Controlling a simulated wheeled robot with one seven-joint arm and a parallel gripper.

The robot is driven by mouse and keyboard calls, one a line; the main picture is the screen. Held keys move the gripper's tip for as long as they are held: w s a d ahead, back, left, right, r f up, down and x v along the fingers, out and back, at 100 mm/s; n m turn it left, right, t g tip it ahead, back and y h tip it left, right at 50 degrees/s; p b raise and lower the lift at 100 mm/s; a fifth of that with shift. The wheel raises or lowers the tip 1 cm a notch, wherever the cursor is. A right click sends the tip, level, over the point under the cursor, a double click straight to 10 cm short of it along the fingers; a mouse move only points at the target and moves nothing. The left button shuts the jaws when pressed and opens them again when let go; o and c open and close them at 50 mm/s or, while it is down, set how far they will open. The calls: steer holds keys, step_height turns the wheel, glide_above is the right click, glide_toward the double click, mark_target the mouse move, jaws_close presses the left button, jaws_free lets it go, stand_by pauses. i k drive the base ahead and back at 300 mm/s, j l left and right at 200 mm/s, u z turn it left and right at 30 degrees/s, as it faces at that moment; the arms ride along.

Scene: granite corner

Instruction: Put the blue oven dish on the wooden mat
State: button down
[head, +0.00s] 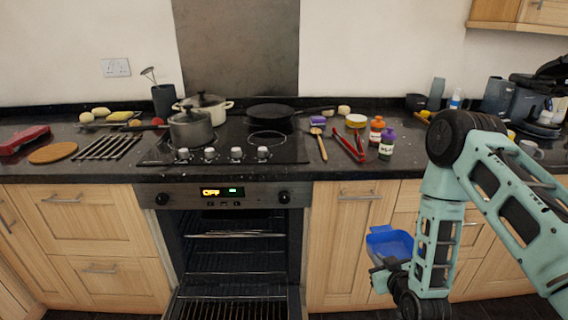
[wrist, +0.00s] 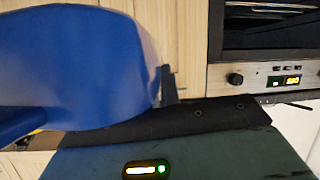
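The blue oven dish (head: 388,243) is in the air in front of the lower cupboards, right of the oven and below the counter. My gripper (head: 384,268) is shut on the dish at its near lower side; the fingertips are mostly hidden. In the wrist view the dish (wrist: 80,65) fills the upper left, with a dark finger (wrist: 169,85) against its edge. The round wooden mat (head: 53,153) lies flat and bare on the counter at the far left.
A red item (head: 24,140) and a metal rack (head: 107,147) flank the mat. The hob holds a grey pot (head: 190,128), a white pot (head: 211,110) and a black pan (head: 270,113). The oven (head: 230,255) stands open below. Bottles and utensils crowd the counter's right half.

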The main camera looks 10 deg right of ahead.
mark_target(53, 150)
steer(key=j+u, duration=0.1)
steer(key=j, duration=0.8)
steer(key=i+j+u, duration=0.1)
steer(key=j, duration=0.8)
